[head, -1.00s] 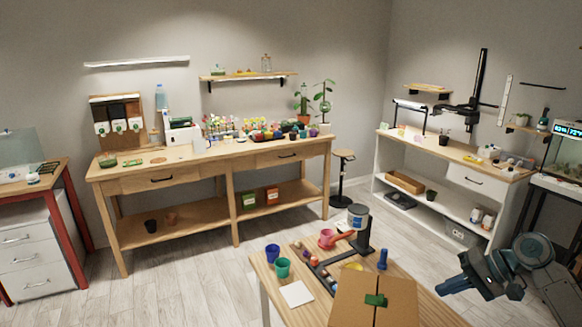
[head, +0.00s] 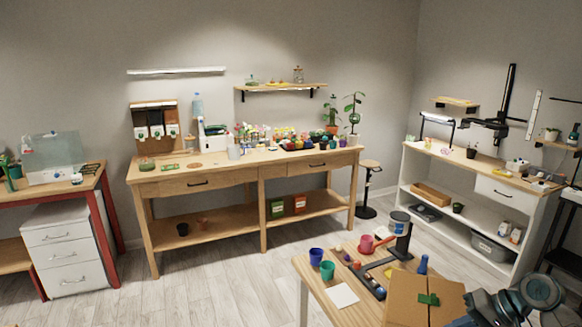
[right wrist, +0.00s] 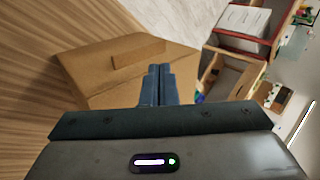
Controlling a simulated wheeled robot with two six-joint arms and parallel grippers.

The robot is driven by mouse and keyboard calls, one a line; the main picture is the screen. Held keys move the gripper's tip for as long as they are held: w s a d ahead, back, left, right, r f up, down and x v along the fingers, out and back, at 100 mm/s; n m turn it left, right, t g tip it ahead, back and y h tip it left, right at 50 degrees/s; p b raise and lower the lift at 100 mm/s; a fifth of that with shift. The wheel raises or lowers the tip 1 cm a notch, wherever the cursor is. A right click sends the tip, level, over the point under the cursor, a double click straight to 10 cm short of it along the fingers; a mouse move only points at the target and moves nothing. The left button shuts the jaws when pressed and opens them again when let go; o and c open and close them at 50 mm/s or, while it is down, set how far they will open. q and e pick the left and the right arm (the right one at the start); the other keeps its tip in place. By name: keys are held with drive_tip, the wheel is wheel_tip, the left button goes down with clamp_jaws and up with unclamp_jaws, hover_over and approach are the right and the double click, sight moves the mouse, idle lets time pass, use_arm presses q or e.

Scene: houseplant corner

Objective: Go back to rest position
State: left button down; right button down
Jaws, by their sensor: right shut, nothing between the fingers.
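My right gripper (right wrist: 158,88) is shut and empty in the right wrist view, with its blue-grey fingers together. A cardboard box (right wrist: 105,65) lies beyond the fingertips there. I cannot tell the exact gap between them. My left gripper is in neither view.
A long workbench (head: 225,178) and a white shelf unit (head: 450,185) stand behind. Grey floor (head: 225,290) is open at left.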

drive_tip(key=s+a+f+n+h, duration=0.2)
drive_tip(key=s+a+f, duration=0.3)
drive_tip(key=s+f, duration=0.25)
drive_tip(key=s+a+f+n+h, duration=0.2)
drive_tip(key=s+a+f, duration=0.3)
drive_tip(key=s+f, duration=0.25)
drive_tip(key=s+h, duration=0.5)
drive_tip(key=s, duration=1)
drive_tip(key=s+f+x, duration=0.1)
drive_tip(key=s+x, duration=0.2)
drive_tip(key=x, duration=1.1)
drive_tip(key=s+a+f+x, duration=0.1)
drive_tip(key=s+x, duration=0.2)
drive_tip(key=x, duration=1)
drive_tip(key=s+d+f+g+b, duration=0.1)
drive_tip(key=s+f+g, duration=0.1)
drive_tip(key=s+f, duration=1.7)
wheel_tip(320, 180, down, 4)
drive_tip(key=shift+d+r, duration=0.15)
drive_tip(key=shift+d, duration=0.25)
drive_tip(key=shift+s, duration=0.1)
